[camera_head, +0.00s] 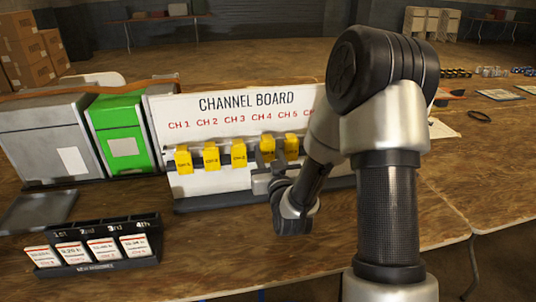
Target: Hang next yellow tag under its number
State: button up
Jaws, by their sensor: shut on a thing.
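The white channel board (225,123) stands on the table with red labels CH 1 to CH 5 showing; the label beyond is mostly hidden by my arm. Yellow tags are in a row below the labels: under CH 1 (183,160), CH 2 (211,157), CH 3 (239,154), CH 4 (267,148) and CH 5 (291,147). My gripper (265,167) is at the board, just below the CH 4 tag, and appears shut on that tag. Its fingertips are small and partly hidden, and I cannot tell whether the tag is on its hook.
A black card rack (105,266) with white cards marked 1st to 4th stands front left. A green box (122,132) and a grey box (48,140) stand left of the board. A grey tray (38,211) lies before them. The front middle table is clear.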

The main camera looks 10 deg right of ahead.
dwell(0.3)
jog(key=o, duration=1)
jog(key=shift+o, duration=0.2)
